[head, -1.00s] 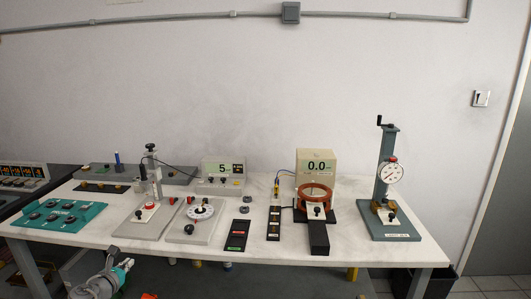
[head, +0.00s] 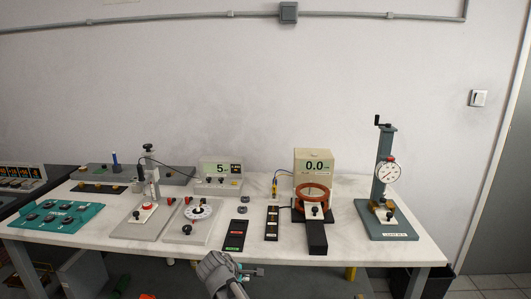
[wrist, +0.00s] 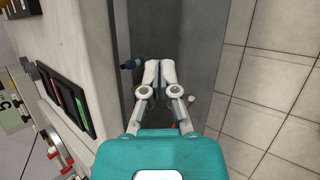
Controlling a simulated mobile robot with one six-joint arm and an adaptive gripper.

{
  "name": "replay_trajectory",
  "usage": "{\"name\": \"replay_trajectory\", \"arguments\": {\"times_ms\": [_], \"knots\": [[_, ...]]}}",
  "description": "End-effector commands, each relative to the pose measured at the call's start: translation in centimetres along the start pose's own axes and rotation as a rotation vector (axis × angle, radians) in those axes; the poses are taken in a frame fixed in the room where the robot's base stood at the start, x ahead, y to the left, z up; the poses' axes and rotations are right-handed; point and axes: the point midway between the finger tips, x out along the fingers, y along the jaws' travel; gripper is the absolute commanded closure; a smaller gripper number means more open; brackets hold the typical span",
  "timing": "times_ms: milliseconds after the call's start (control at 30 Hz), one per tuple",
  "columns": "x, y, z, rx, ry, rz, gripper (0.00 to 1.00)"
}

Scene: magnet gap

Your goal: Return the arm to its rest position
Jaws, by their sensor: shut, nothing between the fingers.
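My arm shows in the head view at the bottom middle, in front of the table's (head: 350,254) front edge and lower than its top. In the wrist view my gripper (wrist: 160,75) has its two pale fingers together with nothing held between them. It hangs over the dark space beside the table edge, with the tiled floor to the right. The fingertips cannot be made out clearly in the head view.
On the table stand a dial stand (head: 390,185), a copper-coloured ring (head: 313,191), a display box (head: 222,170), a teal panel (head: 55,216) and a black red-green strip (head: 236,236).

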Motion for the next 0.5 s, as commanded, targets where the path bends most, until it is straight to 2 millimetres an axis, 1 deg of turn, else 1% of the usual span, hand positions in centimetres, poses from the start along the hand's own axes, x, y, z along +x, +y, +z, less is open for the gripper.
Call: {"name": "replay_trajectory", "arguments": {"times_ms": [33, 100, 300, 500], "knots": [[0.8, -0.7, 1.8, 0.064, -0.004, -0.038, 1.0], [1.7, -1.4, 3.7, 0.154, -0.008, -0.089, 1.0], [3.8, -3.7, 8.7, 0.411, -0.026, -0.233, 1.0], [5.1, -6.4, 13.2, 0.665, -0.054, -0.374, 1.0]]}}
